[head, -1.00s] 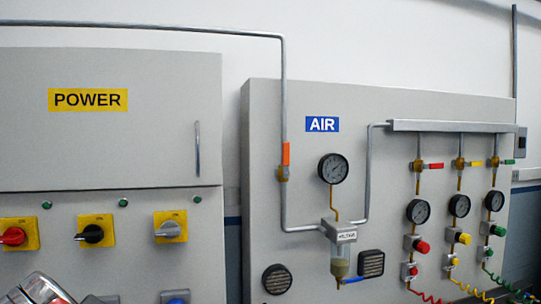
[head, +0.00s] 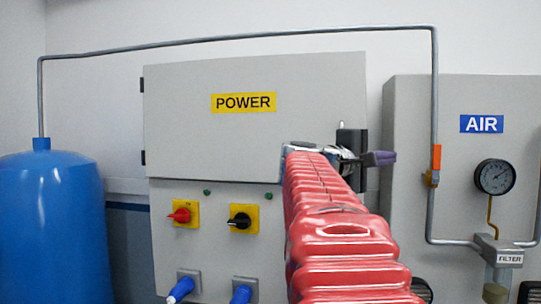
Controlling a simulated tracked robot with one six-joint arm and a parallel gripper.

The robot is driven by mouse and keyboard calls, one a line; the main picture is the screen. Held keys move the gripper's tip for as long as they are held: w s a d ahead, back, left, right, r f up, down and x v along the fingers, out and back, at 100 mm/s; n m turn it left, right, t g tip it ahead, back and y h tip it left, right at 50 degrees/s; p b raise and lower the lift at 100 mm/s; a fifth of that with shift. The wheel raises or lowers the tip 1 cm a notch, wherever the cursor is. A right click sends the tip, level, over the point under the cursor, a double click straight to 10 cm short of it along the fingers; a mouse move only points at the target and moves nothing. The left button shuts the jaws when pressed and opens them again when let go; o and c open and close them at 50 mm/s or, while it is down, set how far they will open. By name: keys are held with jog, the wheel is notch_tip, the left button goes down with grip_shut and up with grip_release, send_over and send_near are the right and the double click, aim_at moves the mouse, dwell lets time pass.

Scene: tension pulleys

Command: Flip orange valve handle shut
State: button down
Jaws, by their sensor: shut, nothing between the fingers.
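The orange valve handle (head: 436,158) stands upright along the vertical grey pipe on the AIR panel. My gripper (head: 385,158) is shut and empty, pointing right, at about the handle's height in the picture. A gap shows between the fingertips and the handle, and I cannot tell the difference in depth. My red-sleeved arm hides the right part of the POWER cabinet's front.
The POWER cabinet (head: 240,140) is behind my arm, with red and black knobs on yellow plates. A pressure gauge (head: 495,177) and filter (head: 500,250) are right of the valve. A blue tank (head: 52,225) stands at the far left.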

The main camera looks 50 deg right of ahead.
send_near(436, 164)
jog(key=w+d+r, duration=0.2)
jog(key=w+d, duration=0.1)
jog(key=shift+s+d, duration=1.45)
jog(key=shift+s, duration=0.15)
jog(key=shift+w, duration=0.15)
jog(key=shift+r, duration=0.1)
